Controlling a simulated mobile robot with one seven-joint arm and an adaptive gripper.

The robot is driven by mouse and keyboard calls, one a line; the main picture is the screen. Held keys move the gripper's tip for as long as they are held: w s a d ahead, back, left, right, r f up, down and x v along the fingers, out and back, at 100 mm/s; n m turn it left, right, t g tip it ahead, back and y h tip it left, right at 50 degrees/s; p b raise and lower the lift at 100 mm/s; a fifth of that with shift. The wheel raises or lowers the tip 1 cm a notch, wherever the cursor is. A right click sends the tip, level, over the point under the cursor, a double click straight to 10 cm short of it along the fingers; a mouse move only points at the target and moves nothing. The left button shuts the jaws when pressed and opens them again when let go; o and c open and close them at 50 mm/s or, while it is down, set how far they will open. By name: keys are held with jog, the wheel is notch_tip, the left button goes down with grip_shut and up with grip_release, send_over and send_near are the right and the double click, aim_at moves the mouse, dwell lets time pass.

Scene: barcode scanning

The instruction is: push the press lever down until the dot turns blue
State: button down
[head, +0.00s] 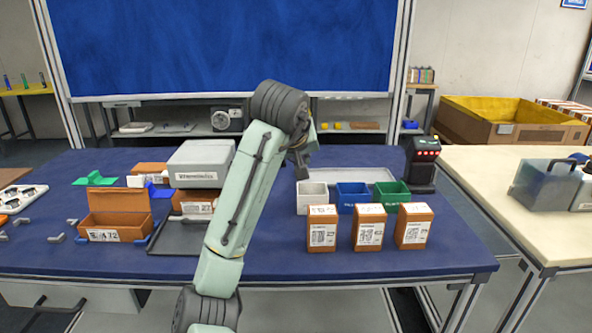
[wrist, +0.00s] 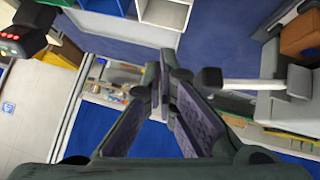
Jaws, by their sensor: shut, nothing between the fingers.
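The press lever (wrist: 245,83) shows in the wrist view as a pale bar with a black knob (wrist: 212,77) at its left end. It sticks out from a grey body (wrist: 287,107) at the right. My gripper (wrist: 165,72) is shut and empty, just left of the knob. A gap shows between them in the picture, but I cannot tell the depth. In the head view my gripper (head: 302,168) is above the back of the table, behind the bins. The lever is hidden behind my arm there. A grey box (head: 200,165) stands left of my arm. I cannot make out any dot.
A black scanner with red lights (head: 423,163) stands at the right. An open orange box (head: 117,215) and a dark tray (head: 180,240) are left of my arm.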

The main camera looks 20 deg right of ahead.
jog(key=shift+s+d+r, duration=0.25)
jog(key=shift+s+r, duration=0.85)
jog(key=shift+s, duration=0.1)
